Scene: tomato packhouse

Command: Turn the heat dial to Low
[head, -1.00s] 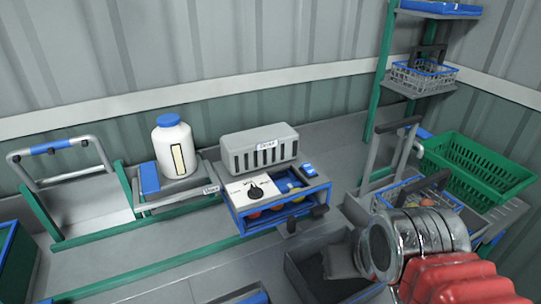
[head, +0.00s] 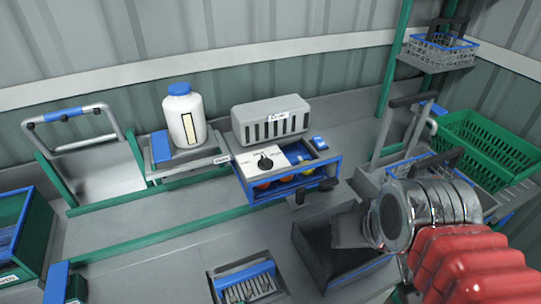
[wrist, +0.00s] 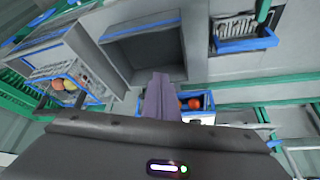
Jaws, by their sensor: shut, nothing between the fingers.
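The heat dial (head: 265,162) is a black knob on a white panel with small printed labels. It sits at the front of a grey vented heater box (head: 270,122), above a blue-framed drawer of tomatoes. The labels and the knob's exact setting are too small to read. My gripper (head: 340,238) is right of and nearer than the dial, over the dark bin, apart from the dial. In the wrist view my gripper (wrist: 160,82) shows as grey fingers together and empty. The dial cannot be made out there.
The drawer (head: 290,192) has a dark handle jutting forward. A white bottle with a blue cap (head: 184,115) stands left of the heater. A dark bin (head: 310,262) lies below my gripper. A green crate (head: 485,145) is at right.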

